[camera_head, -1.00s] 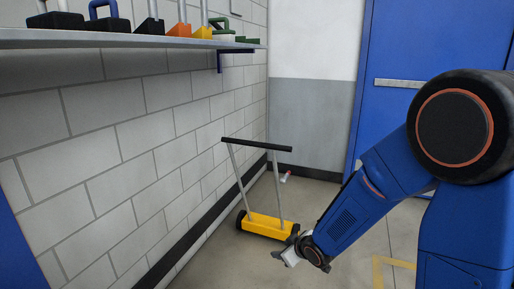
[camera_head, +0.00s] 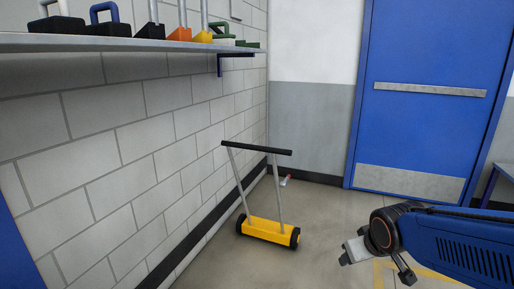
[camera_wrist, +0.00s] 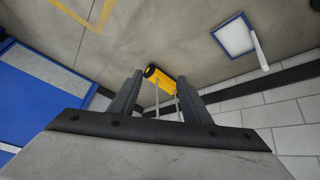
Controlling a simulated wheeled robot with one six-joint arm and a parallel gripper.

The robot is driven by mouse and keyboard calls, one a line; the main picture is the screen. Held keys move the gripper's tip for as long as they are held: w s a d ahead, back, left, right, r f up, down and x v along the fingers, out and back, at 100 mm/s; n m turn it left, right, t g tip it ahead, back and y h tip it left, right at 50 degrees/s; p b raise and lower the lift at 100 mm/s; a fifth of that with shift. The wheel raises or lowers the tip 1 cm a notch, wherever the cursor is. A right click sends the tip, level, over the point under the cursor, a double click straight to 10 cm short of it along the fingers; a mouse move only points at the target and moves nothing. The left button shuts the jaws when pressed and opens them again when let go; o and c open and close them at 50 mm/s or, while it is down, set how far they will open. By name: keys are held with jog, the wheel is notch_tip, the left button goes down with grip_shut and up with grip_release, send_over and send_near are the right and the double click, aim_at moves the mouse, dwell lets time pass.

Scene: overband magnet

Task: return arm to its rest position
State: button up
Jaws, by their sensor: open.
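My gripper (camera_head: 374,265) is at the lower right of the head view, at the end of my blue arm, above the floor. In the wrist view my gripper (camera_wrist: 160,98) shows two dark fingers spread apart with nothing held between them. A yellow magnetic sweeper (camera_head: 268,230) with black wheels and a black-topped handle stands on the floor by the wall, left of my gripper and apart from it. It also shows beyond the fingers in the wrist view (camera_wrist: 162,80).
A wall shelf (camera_head: 130,42) at the upper left carries several magnet tools. A blue door (camera_head: 425,95) is at the back right. A white panel (camera_wrist: 235,36) shows in the wrist view. Floor between sweeper and door is clear.

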jog(key=s+d+r+m+g, duration=0.1)
jog(key=s, duration=0.6)
jog(key=s+d+r+m, duration=0.1)
jog(key=s+r, duration=0.1)
jog(key=s, duration=0.6)
jog(key=shift+s+r+m+g, duration=0.25)
jog(key=shift+r+m+g, duration=0.05)
jog(key=shift+g, duration=0.1)
jog(key=shift+c, duration=0.4)
